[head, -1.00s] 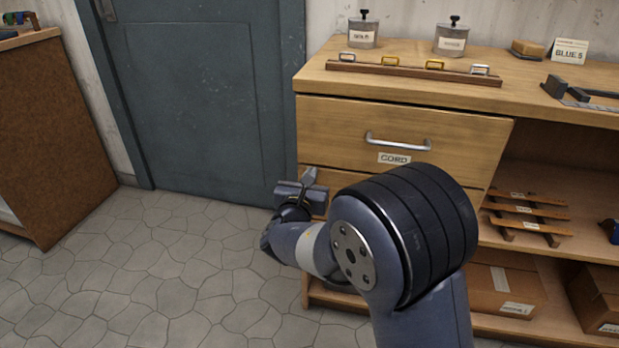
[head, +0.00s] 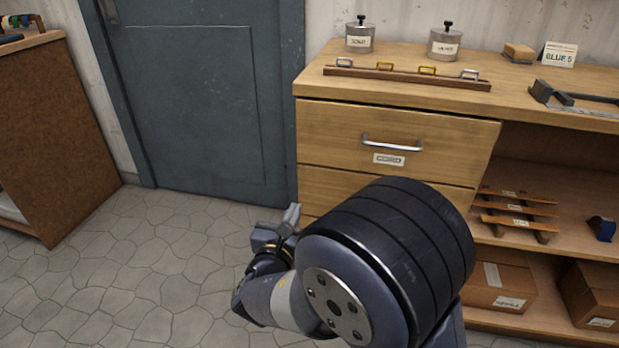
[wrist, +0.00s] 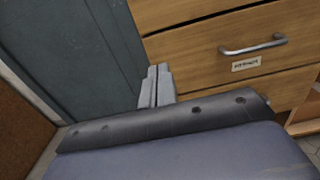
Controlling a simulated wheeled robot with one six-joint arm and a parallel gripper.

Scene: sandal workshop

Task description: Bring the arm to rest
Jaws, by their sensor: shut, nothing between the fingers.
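My gripper (head: 277,231) is in front of the wooden drawer cabinet, low and left of my large dark arm joint in the head view. Its fingers are together with nothing between them. In the wrist view my gripper (wrist: 157,86) shows as two grey fingers side by side, in front of the line between the blue-grey door and the drawers. My arm is folded, and its big joint hides part of the lower drawers in the head view.
The shut drawer labelled CORD (head: 397,138) and the workbench top (head: 480,65) are behind my arm. The blue-grey door (head: 200,95) is shut at the left. A brown cabinet (head: 55,130) stands at the far left. The stone floor (head: 140,270) between is clear.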

